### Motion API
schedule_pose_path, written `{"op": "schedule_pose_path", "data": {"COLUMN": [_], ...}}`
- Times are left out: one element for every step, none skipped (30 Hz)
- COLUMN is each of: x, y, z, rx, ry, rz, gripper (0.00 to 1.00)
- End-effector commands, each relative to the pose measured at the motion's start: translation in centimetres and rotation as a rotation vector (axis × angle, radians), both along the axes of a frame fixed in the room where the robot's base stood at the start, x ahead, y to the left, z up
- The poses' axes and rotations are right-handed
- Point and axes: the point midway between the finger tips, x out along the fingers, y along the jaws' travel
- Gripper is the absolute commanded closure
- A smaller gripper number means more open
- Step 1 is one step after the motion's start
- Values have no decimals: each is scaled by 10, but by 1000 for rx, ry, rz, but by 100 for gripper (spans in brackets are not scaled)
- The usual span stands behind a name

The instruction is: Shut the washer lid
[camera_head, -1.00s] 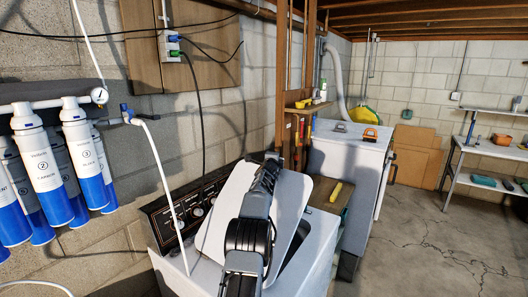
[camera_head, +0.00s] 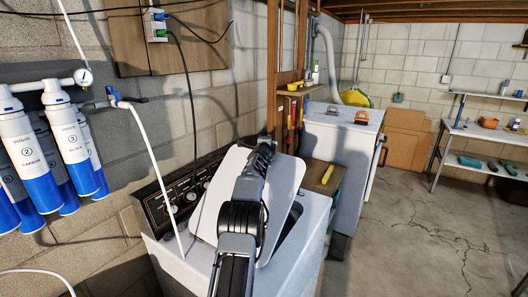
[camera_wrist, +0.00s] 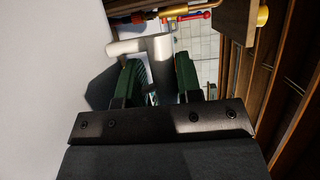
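The washer (camera_head: 300,240) is a white top-loader with a dark control panel (camera_head: 180,195) at its back. Its white lid (camera_head: 218,190) stands raised and tilted, with part of the dark tub opening showing at its right. My arm reaches across the front of the lid and hides its middle. My gripper (camera_head: 264,146) is by the lid's upper edge; contact cannot be told. In the wrist view, my gripper (camera_wrist: 158,85) has two green-padded fingers apart with a gap between them. A pale surface, possibly the lid, fills the left side there.
A white hose (camera_head: 150,150) runs down in front of the control panel. Filter cartridges (camera_head: 60,150) hang on the left wall. A wooden shelf with a yellow item (camera_head: 327,175) and another white appliance (camera_head: 340,135) stand beyond the washer. The concrete floor (camera_head: 420,230) at right is clear.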

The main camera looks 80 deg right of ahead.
Motion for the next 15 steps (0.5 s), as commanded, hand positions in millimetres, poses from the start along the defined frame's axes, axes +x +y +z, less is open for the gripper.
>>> {"op": "schedule_pose_path", "data": {"x": [0, 0, -1, -1, -2, -2, -3, -3, -3, -4, -4, -5, -5, -5, -6], "y": [4, 6, 10, 13, 17, 22, 26, 31, 38, 43, 49, 56, 61, 66, 73], "z": [-5, -5, -6, -6, -6, -6, -7, -6, -5, -4, -4, -4, -2, -1, -1], "rx": [0, -1, -2, -2, -3, -4, -4, -4, -5, -5, -5, -5, -5, -5, -5], "ry": [0, 0, 0, 0, 0, 0, 0, 0, 0, 0, 0, 0, 0, 0, 0], "rz": [1, 0, 0, 0, 0, 0, 0, 0, 0, 0, 0, 0, 1, 1, 1], "gripper": [67, 67, 67, 67, 67, 67, 67, 67, 67, 67, 67, 67, 67, 67, 67]}}
